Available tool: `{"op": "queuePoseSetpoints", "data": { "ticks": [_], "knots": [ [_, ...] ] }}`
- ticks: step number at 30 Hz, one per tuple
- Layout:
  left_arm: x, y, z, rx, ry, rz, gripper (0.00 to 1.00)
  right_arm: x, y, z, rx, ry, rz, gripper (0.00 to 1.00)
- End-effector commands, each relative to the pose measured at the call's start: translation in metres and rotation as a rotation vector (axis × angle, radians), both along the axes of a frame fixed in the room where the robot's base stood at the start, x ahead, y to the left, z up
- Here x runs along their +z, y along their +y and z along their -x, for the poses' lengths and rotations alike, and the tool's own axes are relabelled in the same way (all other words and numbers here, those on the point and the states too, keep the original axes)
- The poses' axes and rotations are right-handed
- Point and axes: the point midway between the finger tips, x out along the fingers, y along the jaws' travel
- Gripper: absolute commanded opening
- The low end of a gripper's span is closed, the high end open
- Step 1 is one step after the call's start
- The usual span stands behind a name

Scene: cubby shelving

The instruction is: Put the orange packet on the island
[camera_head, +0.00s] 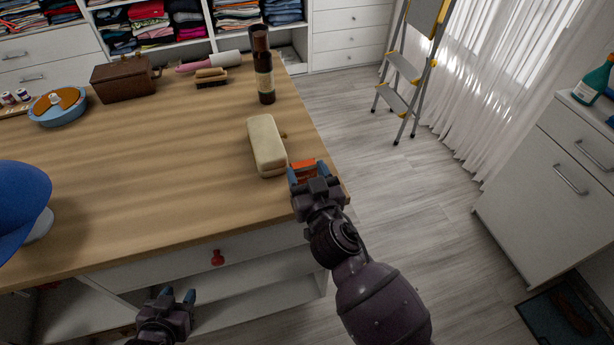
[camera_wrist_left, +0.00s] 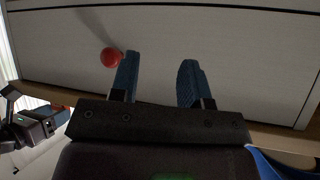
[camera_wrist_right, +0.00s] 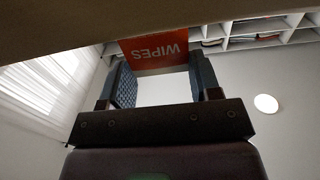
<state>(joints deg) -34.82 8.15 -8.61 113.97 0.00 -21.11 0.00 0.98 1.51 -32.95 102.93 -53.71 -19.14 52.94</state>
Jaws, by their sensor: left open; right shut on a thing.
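The orange packet (camera_head: 304,167) shows between the fingers of my right gripper (camera_head: 308,180), at the island's right edge near its front corner. In the right wrist view the packet (camera_wrist_right: 155,52) carries the word WIPES and sits between the fingertips (camera_wrist_right: 158,85), which are shut on it. Whether it touches the island top cannot be told. The island (camera_head: 180,150) has a wooden top and white drawers below. My left gripper (camera_head: 175,302) is open and empty in front of the island's drawer; its fingers (camera_wrist_left: 158,80) show beside a red knob (camera_wrist_left: 111,57).
A cream case (camera_head: 266,145) lies just left of the packet. A dark bottle (camera_head: 264,75), a brush (camera_head: 211,77) and a brown box (camera_head: 123,79) stand further back. A blue cap (camera_head: 18,205) is at the left. The middle of the top is clear. A stepladder (camera_head: 408,70) stands beyond.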

Motion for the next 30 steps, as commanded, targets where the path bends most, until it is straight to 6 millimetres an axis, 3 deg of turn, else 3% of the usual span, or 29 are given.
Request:
{"op": "queuePoseSetpoints", "data": {
  "ticks": [16,17,21,30],
  "knots": [
    [-0.0039,-0.0007,-0.0043,-0.003,-0.006,0.0,0.43,-0.0097,0.0004,-0.0001,0.0,-0.001,0.0,0.35],
    [-0.0029,-0.0008,-0.0047,-0.003,-0.007,0.0,0.43,-0.0087,0.0004,-0.0001,0.0,-0.001,0.0,0.62],
    [-0.0025,-0.0008,-0.0047,-0.003,-0.007,0.0,0.43,-0.0082,0.0003,-0.0001,0.001,-0.001,0.0,0.83],
    [-0.0019,-0.0006,-0.0043,-0.003,-0.006,0.0,0.43,-0.007,0.0002,-0.0001,0.001,-0.002,0.0,0.83]
  ]
}}
